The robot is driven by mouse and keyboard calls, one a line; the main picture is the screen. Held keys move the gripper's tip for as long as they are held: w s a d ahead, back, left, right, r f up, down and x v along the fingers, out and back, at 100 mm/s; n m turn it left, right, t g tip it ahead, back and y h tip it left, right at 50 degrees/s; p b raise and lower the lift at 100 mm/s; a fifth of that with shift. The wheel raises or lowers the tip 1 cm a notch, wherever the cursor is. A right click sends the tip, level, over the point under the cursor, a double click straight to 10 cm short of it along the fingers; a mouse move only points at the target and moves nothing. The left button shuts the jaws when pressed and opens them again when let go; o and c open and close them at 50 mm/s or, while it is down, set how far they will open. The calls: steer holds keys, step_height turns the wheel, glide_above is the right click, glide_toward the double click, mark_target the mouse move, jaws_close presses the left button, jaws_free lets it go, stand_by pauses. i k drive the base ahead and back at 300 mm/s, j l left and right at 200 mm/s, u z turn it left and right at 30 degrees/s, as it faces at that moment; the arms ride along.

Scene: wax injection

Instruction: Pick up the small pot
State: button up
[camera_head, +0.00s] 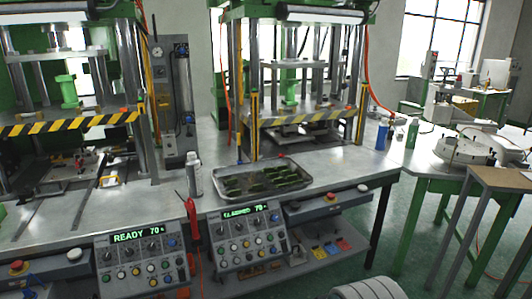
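I cannot make out a small pot for certain in the head view. A blue bottle (382,136) and a green bottle (412,133) stand near the far right end of the bench. My gripper is not in view, so its state and what it may hold do not show.
Two green presses with striped guards (75,123) stand over the bench. Control boxes (145,262) hang along its front edge. A green-legged table (428,183) and a wooden-topped stand (500,178) are at the right. Green floor (408,265) shows between bench and table.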

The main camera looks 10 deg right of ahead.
mark_target(451, 141)
steer(key=i+l+z, duration=0.15)
steer(key=i+z, duration=0.8)
steer(key=i+j+z, duration=0.15)
steer(key=i+z, duration=0.75)
steer(key=i, duration=1)
